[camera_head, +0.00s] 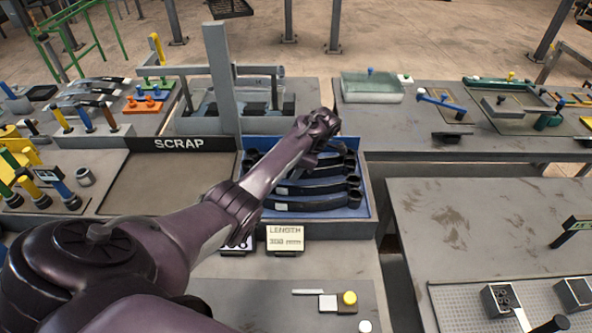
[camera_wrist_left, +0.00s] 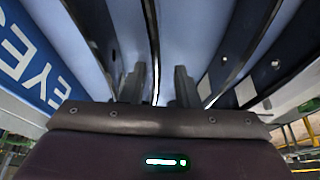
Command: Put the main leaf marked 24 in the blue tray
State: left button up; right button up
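A blue tray (camera_head: 358,211) stands at the centre of the head view, with several dark curved leaves (camera_head: 315,204) lying across it. No mark 24 can be read on any leaf. My left arm reaches over the tray and hides part of it. The left gripper shows in the left wrist view (camera_wrist_left: 158,75) with its two grey fingers apart. A thin upright edge with a bright line lies in the gap between them; I cannot tell whether it is touched. Long bluish leaves (camera_wrist_left: 217,60) run away on both sides. My right gripper is not in view.
A SCRAP bay (camera_head: 165,190) lies left of the tray. A grey upright post (camera_head: 222,85) rises behind. Coloured-ended parts (camera_head: 60,185) crowd the left. A blue EYES sign (camera_wrist_left: 30,60) is close at left in the wrist view.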

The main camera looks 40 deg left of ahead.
pick_arm(q)
jog(key=b+v, duration=0.2)
jog(key=v, duration=1)
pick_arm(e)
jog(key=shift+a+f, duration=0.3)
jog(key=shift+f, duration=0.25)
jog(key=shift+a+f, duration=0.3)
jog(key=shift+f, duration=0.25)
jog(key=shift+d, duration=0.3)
